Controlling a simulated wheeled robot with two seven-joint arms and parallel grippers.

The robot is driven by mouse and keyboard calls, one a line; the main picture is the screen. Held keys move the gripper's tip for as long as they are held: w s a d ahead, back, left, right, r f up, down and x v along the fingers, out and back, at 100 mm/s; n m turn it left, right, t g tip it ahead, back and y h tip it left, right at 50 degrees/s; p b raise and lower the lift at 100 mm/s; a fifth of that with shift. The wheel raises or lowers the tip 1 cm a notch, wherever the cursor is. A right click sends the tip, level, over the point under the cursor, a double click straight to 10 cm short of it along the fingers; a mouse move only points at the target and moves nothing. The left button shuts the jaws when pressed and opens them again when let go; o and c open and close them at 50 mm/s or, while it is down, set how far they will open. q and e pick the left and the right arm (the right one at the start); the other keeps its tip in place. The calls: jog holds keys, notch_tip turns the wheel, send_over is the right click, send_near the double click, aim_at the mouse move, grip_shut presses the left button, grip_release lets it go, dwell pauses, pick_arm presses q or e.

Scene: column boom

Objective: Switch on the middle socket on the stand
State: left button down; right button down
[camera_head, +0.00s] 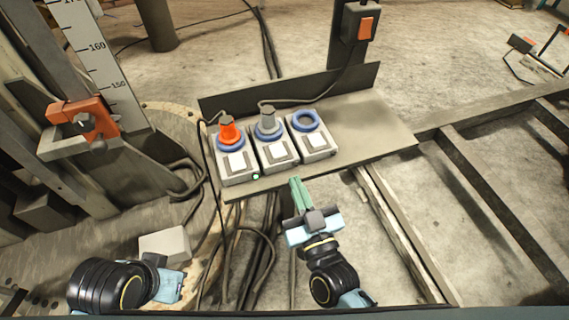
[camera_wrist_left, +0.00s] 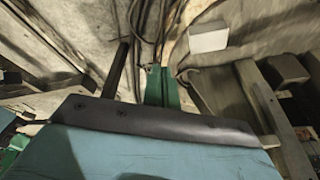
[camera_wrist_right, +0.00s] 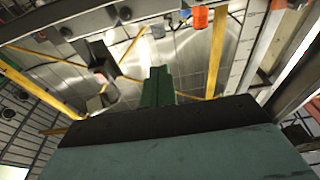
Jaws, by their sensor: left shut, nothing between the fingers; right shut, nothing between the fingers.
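Three grey sockets stand in a row on the stand's shelf (camera_head: 372,117). The middle socket (camera_head: 280,157) has a blue ring, a grey plug (camera_head: 268,121) in it and a white switch plate. The left socket (camera_head: 236,166) holds an orange plug (camera_head: 229,130); a small green light (camera_head: 256,176) shows at its lower right corner. The right socket (camera_head: 312,143) has an empty blue ring. My right gripper (camera_head: 296,184) is shut and empty, its green fingertips just in front of the shelf edge, below the middle and right sockets. My left gripper (camera_wrist_left: 160,82) is shut and empty, low at the left.
A post with an orange switch (camera_head: 366,28) rises behind the shelf. A column with a scale (camera_head: 103,57) and orange clamp (camera_head: 80,121) stands at the left. A white block (camera_head: 165,244) lies near my left arm. Cables hang around the shelf; metal rails run at the right.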

aim_at(278, 150)
pick_arm(q)
jog(key=shift+s+r, duration=0.1)
jog(key=shift+r, duration=0.15)
pick_arm(e)
jog(key=shift+r, duration=0.35)
